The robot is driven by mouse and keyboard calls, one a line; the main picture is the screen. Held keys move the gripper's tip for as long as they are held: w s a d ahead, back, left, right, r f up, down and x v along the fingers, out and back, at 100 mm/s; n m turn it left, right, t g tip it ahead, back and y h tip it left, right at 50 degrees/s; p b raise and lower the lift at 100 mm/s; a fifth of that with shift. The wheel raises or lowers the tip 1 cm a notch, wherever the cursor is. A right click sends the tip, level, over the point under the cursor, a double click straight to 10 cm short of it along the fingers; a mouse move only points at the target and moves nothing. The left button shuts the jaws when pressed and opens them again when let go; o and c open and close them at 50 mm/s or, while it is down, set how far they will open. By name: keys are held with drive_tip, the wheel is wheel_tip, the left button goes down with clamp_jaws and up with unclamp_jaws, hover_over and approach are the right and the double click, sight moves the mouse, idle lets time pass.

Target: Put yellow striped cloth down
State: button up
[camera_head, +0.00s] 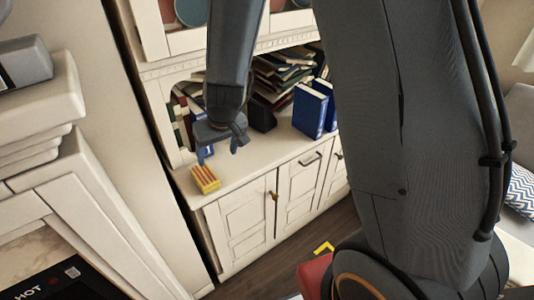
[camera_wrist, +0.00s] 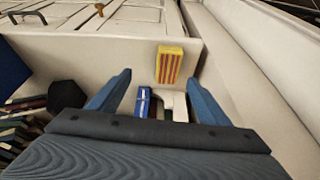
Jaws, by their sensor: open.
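The yellow striped cloth (camera_head: 205,179), a small yellow block shape with red stripes, lies on the cabinet's pale top near its front left corner. It also shows in the wrist view (camera_wrist: 170,65), beyond the fingertips and near the cabinet edge. My gripper (camera_head: 222,148) is above the cabinet top, just behind and to the right of the cloth in the head view. In the wrist view its two blue fingers (camera_wrist: 157,92) are spread wide with nothing held between them. The cloth is apart from both fingers.
A blue item (camera_wrist: 143,103) and a white item (camera_wrist: 173,104) lie between the fingers in the wrist view. Blue binders (camera_head: 310,109) and stacked books (camera_head: 285,75) stand farther right on the cabinet (camera_head: 240,220). A dark block (camera_head: 262,115) is nearby. A wall flanks the left end.

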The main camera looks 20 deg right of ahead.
drive_tip(key=s+d+r+m, duration=0.1)
drive_tip(key=s+d+r, duration=0.3)
drive_tip(key=s+d, duration=0.2)
drive_tip(key=s+d+r+m+g+h, duration=0.1)
drive_tip(key=s+d+r, duration=0.3)
drive_tip(key=s+d, duration=0.2)
drive_tip(key=s, duration=0.2)
drive_tip(key=shift+s, duration=0.4)
wheel_tip(320, 180, down, 8)
drive_tip(key=g+b, duration=0.1)
drive_tip(key=b, duration=0.6)
drive_tip(key=shift+w+a, duration=0.1)
